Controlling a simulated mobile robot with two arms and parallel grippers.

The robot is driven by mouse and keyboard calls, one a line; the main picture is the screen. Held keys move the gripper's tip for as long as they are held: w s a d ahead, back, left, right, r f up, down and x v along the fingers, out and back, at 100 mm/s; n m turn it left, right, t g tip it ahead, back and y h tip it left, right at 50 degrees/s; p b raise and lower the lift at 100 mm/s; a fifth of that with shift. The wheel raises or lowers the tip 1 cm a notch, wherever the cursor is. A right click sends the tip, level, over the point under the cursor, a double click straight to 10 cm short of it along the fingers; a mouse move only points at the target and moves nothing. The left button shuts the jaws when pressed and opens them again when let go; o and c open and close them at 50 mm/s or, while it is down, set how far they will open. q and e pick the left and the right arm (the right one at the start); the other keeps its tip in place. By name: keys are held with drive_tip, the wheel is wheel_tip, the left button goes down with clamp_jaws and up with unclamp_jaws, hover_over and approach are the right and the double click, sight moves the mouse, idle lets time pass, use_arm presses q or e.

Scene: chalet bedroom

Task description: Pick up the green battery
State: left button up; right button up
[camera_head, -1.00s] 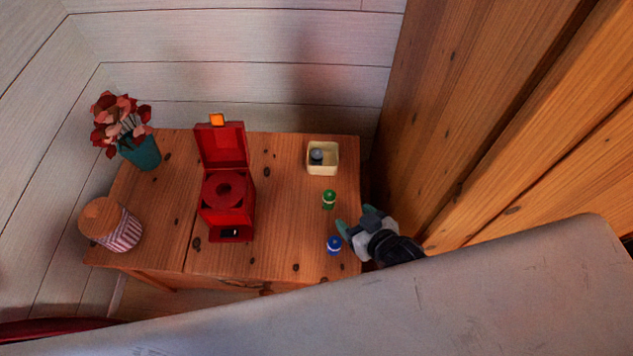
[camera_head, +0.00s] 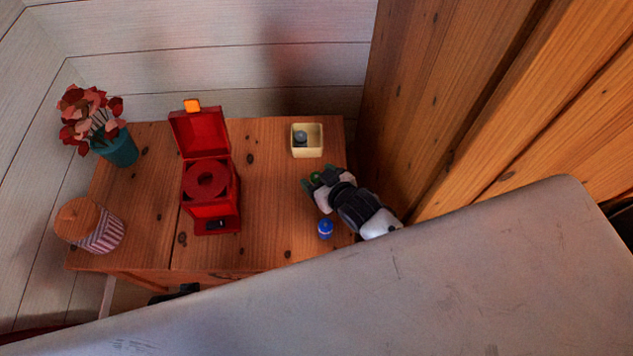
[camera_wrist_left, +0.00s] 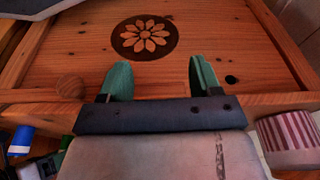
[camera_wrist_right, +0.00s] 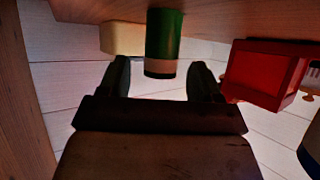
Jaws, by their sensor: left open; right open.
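The green battery (camera_head: 316,176) is on the right part of the wooden table, mostly hidden by my right gripper (camera_head: 318,178) in the head view. In the right wrist view the battery (camera_wrist_right: 164,38) stands against the tabletop, with its pale and dark end between the tips of my right gripper (camera_wrist_right: 160,65). The jaws are open, with a gap on both sides of it. My left gripper (camera_wrist_left: 158,66) is open and empty in the left wrist view, in front of a wooden drawer front (camera_wrist_left: 215,45) with a dark flower emblem.
A blue battery (camera_head: 325,229) stands near my right gripper. A cream box (camera_head: 307,153) with a grey item is behind it. A red box (camera_head: 211,211) with raised lid stands mid-table. A striped jar (camera_head: 99,234) and a flower vase (camera_head: 118,150) are left. A wooden wall (camera_head: 440,90) rises right.

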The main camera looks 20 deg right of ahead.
drive_tip(key=shift+w, duration=0.15)
drive_tip(key=c, duration=1)
